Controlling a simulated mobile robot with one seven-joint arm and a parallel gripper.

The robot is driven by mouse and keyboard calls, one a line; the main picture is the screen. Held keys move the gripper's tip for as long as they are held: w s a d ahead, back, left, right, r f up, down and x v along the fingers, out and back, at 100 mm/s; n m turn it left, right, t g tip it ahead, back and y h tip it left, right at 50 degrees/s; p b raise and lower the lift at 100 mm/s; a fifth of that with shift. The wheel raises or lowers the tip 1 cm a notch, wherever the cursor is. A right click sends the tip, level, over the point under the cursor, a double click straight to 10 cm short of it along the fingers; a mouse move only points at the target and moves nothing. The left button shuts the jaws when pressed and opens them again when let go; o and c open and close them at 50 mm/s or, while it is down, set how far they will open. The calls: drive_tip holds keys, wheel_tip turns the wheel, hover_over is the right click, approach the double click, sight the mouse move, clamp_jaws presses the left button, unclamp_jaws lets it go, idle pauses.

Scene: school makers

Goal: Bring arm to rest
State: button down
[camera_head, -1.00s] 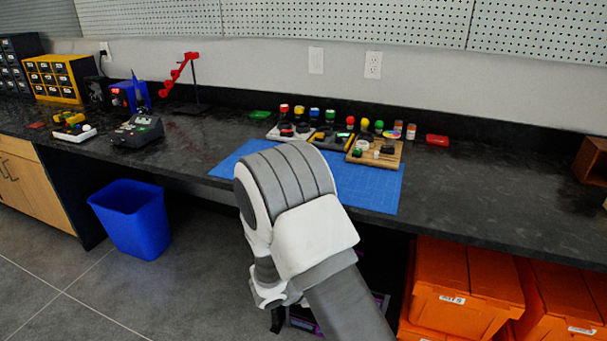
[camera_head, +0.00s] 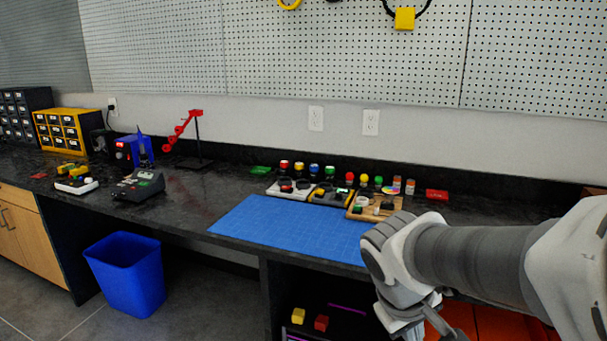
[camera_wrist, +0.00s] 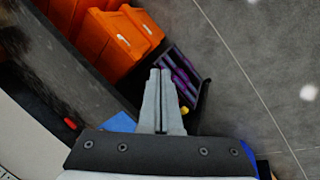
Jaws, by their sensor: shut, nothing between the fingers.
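My gripper (camera_wrist: 159,75) shows in the wrist view with its two pale fingers pressed together and nothing between them. It points down toward the floor, with a dark open shelf with purple edges (camera_wrist: 185,75) beyond its tips. In the head view my arm reaches in from the right, its wrist in front of the bench's front edge by the right end of the blue mat (camera_head: 285,228). The fingers are mostly cut off at the bottom of the head view.
The dark bench (camera_head: 180,210) carries small trays with coloured knobs (camera_head: 330,195), a red lamp arm (camera_head: 185,130) and drawer units (camera_head: 65,130). A blue bin (camera_head: 128,275) stands on the floor. Orange crates (camera_wrist: 115,35) sit under the bench. Floor at the wrist view's right is clear.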

drive_tip(key=s+a+r+m+t+y, duration=0.35)
drive_tip(key=s+r, duration=0.25)
drive_tip(key=s, duration=0.2)
wheel_tip(320, 180, up, 19)
drive_tip(key=p, duration=1.9)
drive_tip(key=shift+d+g+p, duration=0.3)
drive_tip(key=shift+g, duration=0.05)
drive_tip(key=shift+r+m, duration=0.1)
drive_tip(key=shift+m, duration=0.15)
